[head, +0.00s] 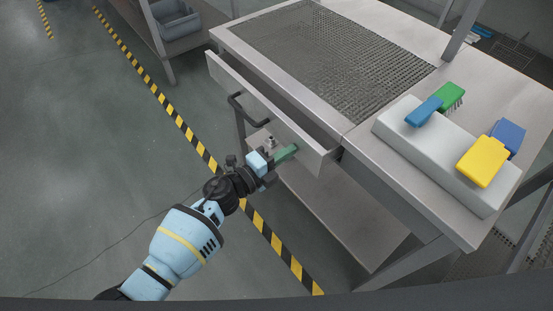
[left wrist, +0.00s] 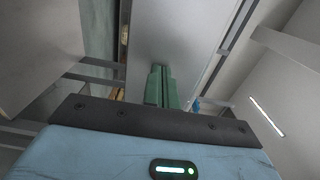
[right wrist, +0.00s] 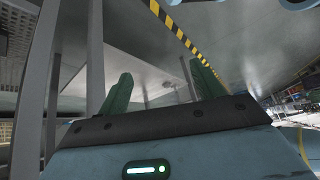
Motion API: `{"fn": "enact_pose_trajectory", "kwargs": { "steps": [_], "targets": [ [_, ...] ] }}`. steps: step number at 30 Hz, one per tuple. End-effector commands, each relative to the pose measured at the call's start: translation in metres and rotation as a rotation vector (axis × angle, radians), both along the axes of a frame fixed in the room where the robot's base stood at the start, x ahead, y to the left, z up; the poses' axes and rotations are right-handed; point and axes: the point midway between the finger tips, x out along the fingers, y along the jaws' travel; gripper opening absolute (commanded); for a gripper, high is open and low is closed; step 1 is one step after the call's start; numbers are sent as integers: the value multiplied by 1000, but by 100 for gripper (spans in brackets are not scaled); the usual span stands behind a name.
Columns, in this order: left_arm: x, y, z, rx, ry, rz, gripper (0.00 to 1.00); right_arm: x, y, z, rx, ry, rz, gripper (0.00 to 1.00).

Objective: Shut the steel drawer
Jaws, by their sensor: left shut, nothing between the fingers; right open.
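The steel drawer (head: 262,108) stands partly open, its front panel out from the steel table and a dark gap behind it. A dark bar handle (head: 245,109) is on the front. My left gripper (head: 287,152) is shut and empty, with its green fingertips at the near right part of the drawer front, right of the handle. I cannot tell whether they touch. In the left wrist view the shut fingers (left wrist: 161,85) point at a grey panel. My right gripper (right wrist: 160,85) shows only in the right wrist view, open and empty, beside table legs.
The table has a mesh panel (head: 325,55) on top. A white block (head: 440,150) holds blue, green and yellow brushes at the right. A lower shelf (head: 340,205) is beneath. Yellow-black tape (head: 185,130) marks the floor. A rack with grey bins (head: 175,22) stands at the back left.

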Motion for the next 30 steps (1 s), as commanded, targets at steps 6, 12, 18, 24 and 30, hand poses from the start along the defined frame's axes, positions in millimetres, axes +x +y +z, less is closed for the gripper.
{"fn": "enact_pose_trajectory", "kwargs": {
  "steps": [6,12,18,24,30],
  "targets": [
    [19,-27,-3,0,2,-1,0,-2,0,-14,0,10,1,67],
    [30,-41,-1,0,1,0,0,2,0,-18,0,4,1,67],
    [33,-45,0,0,0,2,0,4,0,-18,0,1,3,67],
    [33,-46,2,-1,-2,2,0,2,0,-18,0,4,2,67],
    [34,-44,3,-2,-4,3,0,0,0,-17,1,7,3,67]
  ]
}}
